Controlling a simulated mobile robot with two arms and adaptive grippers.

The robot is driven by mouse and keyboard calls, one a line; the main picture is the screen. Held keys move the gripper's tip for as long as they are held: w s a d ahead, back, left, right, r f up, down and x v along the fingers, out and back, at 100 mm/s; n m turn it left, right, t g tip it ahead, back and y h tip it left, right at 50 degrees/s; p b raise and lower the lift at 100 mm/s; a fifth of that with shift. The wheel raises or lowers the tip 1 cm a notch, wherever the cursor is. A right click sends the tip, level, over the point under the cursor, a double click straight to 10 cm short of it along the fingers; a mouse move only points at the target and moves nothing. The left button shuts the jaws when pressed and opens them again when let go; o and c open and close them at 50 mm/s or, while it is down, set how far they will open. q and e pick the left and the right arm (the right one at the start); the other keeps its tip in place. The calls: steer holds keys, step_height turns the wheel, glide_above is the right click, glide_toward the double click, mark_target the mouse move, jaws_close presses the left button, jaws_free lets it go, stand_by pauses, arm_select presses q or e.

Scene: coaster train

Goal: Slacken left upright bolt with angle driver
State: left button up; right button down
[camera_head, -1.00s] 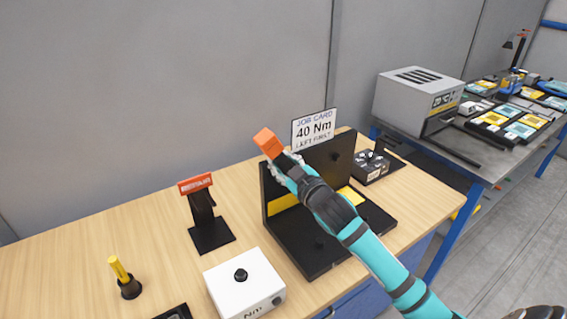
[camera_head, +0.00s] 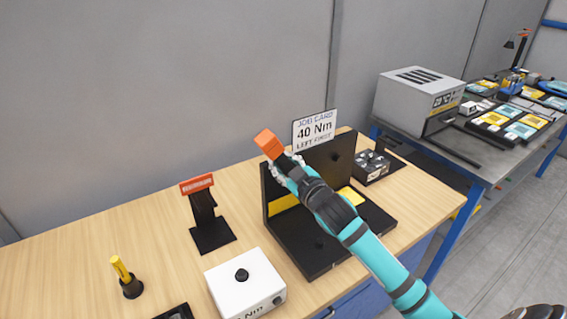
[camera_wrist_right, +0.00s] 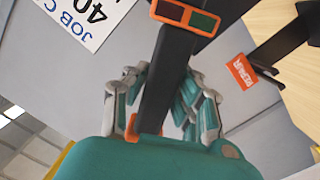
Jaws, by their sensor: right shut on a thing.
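My right gripper (camera_head: 288,166) is shut on the angle driver, a dark tool with an orange end (camera_head: 267,143), and holds it up over the black fixture (camera_head: 298,255). In the right wrist view the fingers of the gripper (camera_wrist_right: 165,100) close around the driver's black body (camera_wrist_right: 166,80); its orange end carries a red and a green panel. The fixture has an upright back plate with a bolt (camera_head: 336,156) on its right part. My arm and gripper cover the left part of the plate, so the left upright bolt is hidden. My left gripper is not in view.
A job card (camera_head: 314,129) reading "40 Nm, left first" stands behind the fixture. A white box with a black knob (camera_head: 245,285), a black stand with an orange sign (camera_head: 211,232) and a yellow-handled tool (camera_head: 121,269) stand to the left. A dark box (camera_head: 371,167) sits at right.

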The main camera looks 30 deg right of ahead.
steer(key=shift+w+a+r, duration=0.1)
steer(key=shift+w+r, duration=0.15)
steer(key=shift+w, duration=0.6)
stand_by(1.1)
steer(key=shift+s+r+p, duration=0.1)
steer(key=shift+r+p, duration=0.15)
steer(key=shift+p, duration=0.45)
stand_by(2.6)
steer(key=shift+s+f, duration=0.1)
steer(key=shift+s, duration=0.05)
